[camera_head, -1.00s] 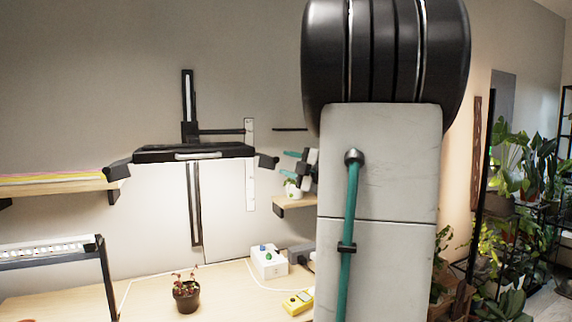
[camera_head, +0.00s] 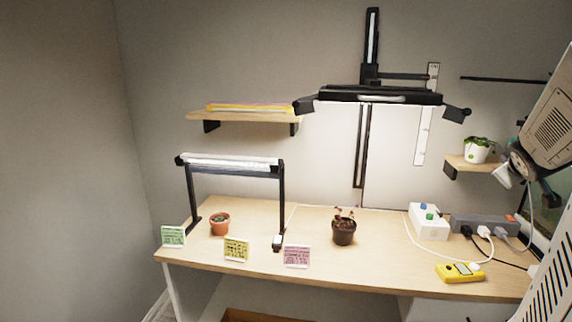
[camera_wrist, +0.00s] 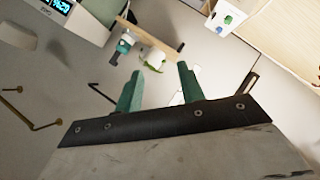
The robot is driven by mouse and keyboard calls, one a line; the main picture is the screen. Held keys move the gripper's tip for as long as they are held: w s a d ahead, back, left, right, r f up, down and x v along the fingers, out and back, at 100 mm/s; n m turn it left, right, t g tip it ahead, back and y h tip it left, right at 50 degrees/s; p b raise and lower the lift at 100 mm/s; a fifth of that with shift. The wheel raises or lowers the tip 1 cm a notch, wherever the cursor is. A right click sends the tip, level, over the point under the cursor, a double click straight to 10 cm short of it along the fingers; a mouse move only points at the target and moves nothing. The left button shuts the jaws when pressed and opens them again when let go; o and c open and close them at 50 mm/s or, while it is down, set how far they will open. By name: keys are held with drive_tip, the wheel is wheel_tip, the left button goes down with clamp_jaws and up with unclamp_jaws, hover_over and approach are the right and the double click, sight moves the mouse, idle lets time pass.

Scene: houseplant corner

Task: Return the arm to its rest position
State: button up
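My gripper (camera_wrist: 160,70) shows in the wrist view with its two teal fingers spread apart and nothing between them. It is open and points toward the wall area, with a white pot (camera_wrist: 152,58) with a green plant some way beyond the fingertips. In the head view my arm (camera_head: 550,125) fills the right edge, folded partly out of the picture. The gripper's fingers cannot be made out there.
The wooden desk (camera_head: 385,275) holds a dark pot with a reddish plant (camera_head: 344,231), a terracotta pot (camera_head: 220,224), a lamp frame (camera_head: 283,195), cards, a yellow meter (camera_head: 460,273) and a white box (camera_head: 428,221). A small shelf (camera_head: 462,165) with the white pot is close to my arm.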

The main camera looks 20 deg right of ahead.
drive_tip(key=s+a+f+g+y, duration=0.2)
drive_tip(key=s+a+y, duration=0.1)
drive_tip(key=a, duration=1.2)
drive_tip(key=s+a+f+g+y, duration=0.1)
drive_tip(key=s+a+f+y, duration=0.2)
drive_tip(key=a, duration=1.3)
drive_tip(key=s+a+f+n+g+y, duration=0.1)
drive_tip(key=s+a+f+g+y, duration=0.1)
drive_tip(key=a, duration=1.3)
drive_tip(key=shift+s+a+f+g+y, duration=0.25)
drive_tip(key=shift+s+y, duration=0.6)
drive_tip(key=shift+y, duration=0.45)
